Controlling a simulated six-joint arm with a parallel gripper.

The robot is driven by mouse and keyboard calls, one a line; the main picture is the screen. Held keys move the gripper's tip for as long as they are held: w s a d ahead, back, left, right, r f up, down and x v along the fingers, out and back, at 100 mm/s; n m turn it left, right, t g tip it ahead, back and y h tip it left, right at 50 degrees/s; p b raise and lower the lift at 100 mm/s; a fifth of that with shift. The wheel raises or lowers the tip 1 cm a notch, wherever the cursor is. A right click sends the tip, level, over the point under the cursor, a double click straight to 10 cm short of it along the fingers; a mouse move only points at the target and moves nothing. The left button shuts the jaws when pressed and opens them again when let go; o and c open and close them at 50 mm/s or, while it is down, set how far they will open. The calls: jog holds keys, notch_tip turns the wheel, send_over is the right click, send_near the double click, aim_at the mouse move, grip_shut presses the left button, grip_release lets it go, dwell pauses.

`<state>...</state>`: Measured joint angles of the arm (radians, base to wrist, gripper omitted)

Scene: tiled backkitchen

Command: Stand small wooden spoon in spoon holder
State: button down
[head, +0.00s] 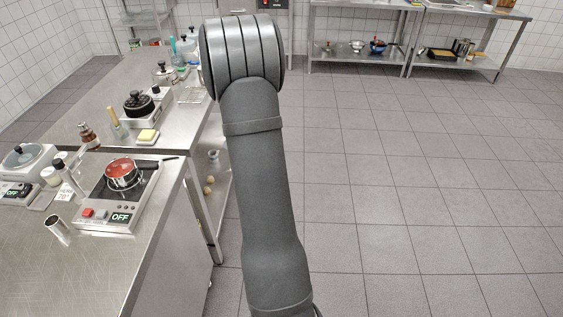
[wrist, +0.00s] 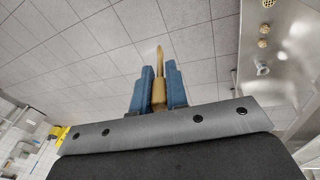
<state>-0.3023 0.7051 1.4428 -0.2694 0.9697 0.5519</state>
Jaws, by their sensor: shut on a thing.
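In the wrist view my gripper (wrist: 160,72) has two blue fingers shut on a small wooden spoon (wrist: 159,92). The spoon is tan and sticks out past the fingertips, its far end narrow, over the tiled floor. The gripper and spoon do not show in the head view, where my arm fills the middle. A steel, open-topped cylinder (head: 57,229), which looks like the spoon holder, stands on the near steel counter at the left in the head view. I cannot see inside it. It does not show clearly in the wrist view.
Beside the cylinder is a hot plate (head: 118,203) with a red pan (head: 122,174) on it, its handle pointing right. A farther counter holds a black pot (head: 139,104) and a yellow sponge (head: 147,135). Open floor lies right.

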jog(key=s+a+r+y, duration=0.1)
jog(key=s+a+r, duration=0.35)
jog(key=a, duration=0.65)
jog(key=s+a+r, duration=0.4)
jog(key=a+r, duration=0.2)
jog(key=a, duration=0.6)
jog(key=s+a+r+y, duration=0.1)
jog(key=s+a+r, duration=0.4)
jog(key=a, duration=0.6)
jog(key=s+a+f+n+g+y, duration=0.1)
jog(key=s+a, duration=0.6)
jog(key=s, duration=0.3)
jog(key=s+a+y, duration=0.1)
jog(key=s+a, duration=0.5)
jog(key=s, duration=0.4)
jog(key=shift+a+f, duration=0.1)
jog(key=shift+f, duration=2.95)
jog(key=c, duration=0.9)
grip_release()
jog(key=shift+o, duration=0.2)
